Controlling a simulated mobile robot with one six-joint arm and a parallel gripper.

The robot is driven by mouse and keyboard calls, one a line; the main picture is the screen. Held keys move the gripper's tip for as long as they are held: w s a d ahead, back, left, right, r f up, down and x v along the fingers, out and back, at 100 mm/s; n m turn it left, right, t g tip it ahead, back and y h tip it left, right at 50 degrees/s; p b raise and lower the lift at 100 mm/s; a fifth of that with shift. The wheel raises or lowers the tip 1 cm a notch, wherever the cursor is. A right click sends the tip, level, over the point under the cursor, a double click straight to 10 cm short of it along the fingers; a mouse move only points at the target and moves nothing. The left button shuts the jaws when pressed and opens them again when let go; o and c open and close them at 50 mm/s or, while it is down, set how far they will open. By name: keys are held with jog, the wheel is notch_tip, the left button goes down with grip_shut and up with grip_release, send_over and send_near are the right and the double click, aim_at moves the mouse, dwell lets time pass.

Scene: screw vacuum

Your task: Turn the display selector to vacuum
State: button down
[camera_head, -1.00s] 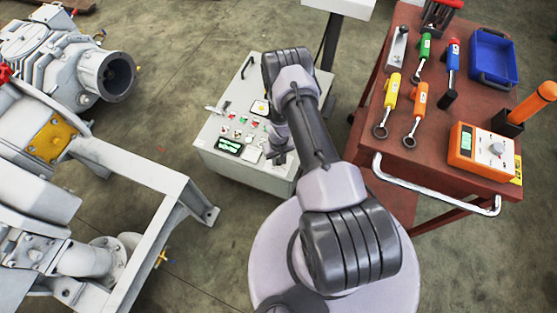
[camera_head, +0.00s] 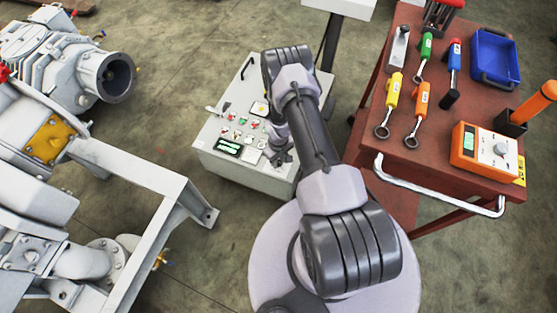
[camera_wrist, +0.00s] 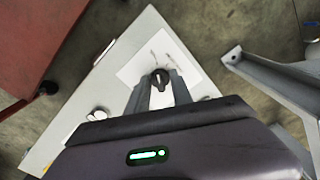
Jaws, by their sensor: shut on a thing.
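The display selector (camera_wrist: 160,77) is a small dark knob on a white label plate on the cabinet's top panel, seen in the wrist view. My gripper (camera_wrist: 160,90) is shut on the knob, with one grey finger on each side of it. The finger tips partly hide the knob's sides. In the head view my gripper (camera_head: 281,158) is at the right front part of the panel, and the arm hides the selector there. A dark display (camera_head: 228,147) with green characters sits on the panel's front left; its text is too small to read.
A red tool cart (camera_head: 440,146) with tools, a blue tray (camera_head: 493,57) and an orange meter (camera_head: 484,150) stands right. Grey pump machinery (camera_head: 140,165) stands left.

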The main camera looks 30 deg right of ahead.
jog(key=c, duration=1.1)
grip_release()
jog(key=shift+r, duration=0.1)
notch_tip(320, 180, up, 17)
jog(key=p, duration=0.6)
jog(key=shift+r+p, duration=0.15)
jog(key=shift+p, duration=0.25)
